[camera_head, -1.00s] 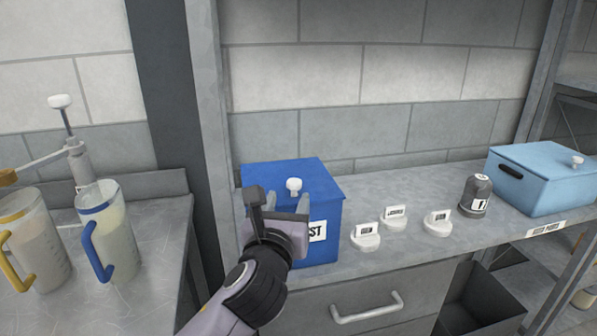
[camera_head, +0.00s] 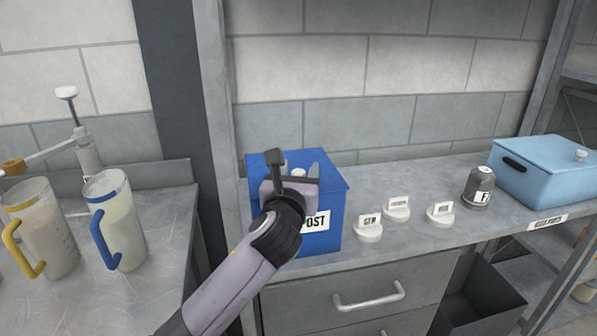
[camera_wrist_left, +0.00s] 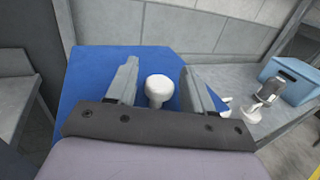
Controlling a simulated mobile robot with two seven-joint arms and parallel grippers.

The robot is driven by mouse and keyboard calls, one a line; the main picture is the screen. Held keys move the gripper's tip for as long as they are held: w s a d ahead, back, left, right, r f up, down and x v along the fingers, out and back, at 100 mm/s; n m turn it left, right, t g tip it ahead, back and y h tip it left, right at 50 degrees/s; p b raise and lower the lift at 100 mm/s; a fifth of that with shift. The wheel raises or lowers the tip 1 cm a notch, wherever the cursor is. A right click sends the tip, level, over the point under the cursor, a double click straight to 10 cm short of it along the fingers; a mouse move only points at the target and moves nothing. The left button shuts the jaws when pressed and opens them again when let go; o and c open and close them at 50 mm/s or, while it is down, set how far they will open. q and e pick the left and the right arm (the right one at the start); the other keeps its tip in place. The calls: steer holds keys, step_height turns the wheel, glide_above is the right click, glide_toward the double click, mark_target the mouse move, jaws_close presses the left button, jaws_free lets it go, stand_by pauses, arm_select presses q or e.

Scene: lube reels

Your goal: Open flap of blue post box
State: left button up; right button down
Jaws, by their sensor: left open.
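The blue post box (camera_head: 333,192) stands on the grey shelf, with a white label reading POST on its front. Its lid looks closed. A white knob (camera_head: 298,173) sits on the lid, partly hidden behind my gripper. My left gripper (camera_head: 294,166) is over the front of the lid with its fingers pointing to the back. In the left wrist view the fingers are apart, and the white knob (camera_wrist_left: 158,89) lies between them with a gap on each side. The blue lid (camera_wrist_left: 88,75) fills the area under the fingers. My right gripper is out of view.
White labelled stands (camera_head: 369,230) and a grey capped bottle (camera_head: 478,186) are right of the box. A light blue lidded box (camera_head: 543,175) is further right. A drawer (camera_head: 352,287) is below. Jugs (camera_head: 114,220) stand on the left bench.

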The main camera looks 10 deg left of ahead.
arm_select(q)
jaws_close()
steer(key=shift+r, duration=0.15)
steer(key=shift+w+a+r+g, duration=0.1)
steer(key=shift+w+r+g, duration=0.1)
steer(key=shift+r+g, duration=0.5)
steer(key=r+g, duration=0.1)
steer(key=w+r+n+g, duration=0.1)
steer(key=r, duration=0.1)
steer(key=w+r+g, duration=0.1)
steer(key=r, duration=0.1)
steer(key=shift+w+a+r+n, duration=0.2)
steer(key=shift+a+n, duration=0.1)
steer(key=shift+a, duration=0.1)
steer(key=shift+w+a+r+g+h, duration=0.15)
steer(key=shift+w+r+g, duration=0.35)
steer(key=shift+g, duration=0.05)
steer(key=shift+w+a+r+g+h, duration=0.15)
steer(key=shift+w+r+g, duration=0.3)
steer(key=shift+r+g, duration=0.1)
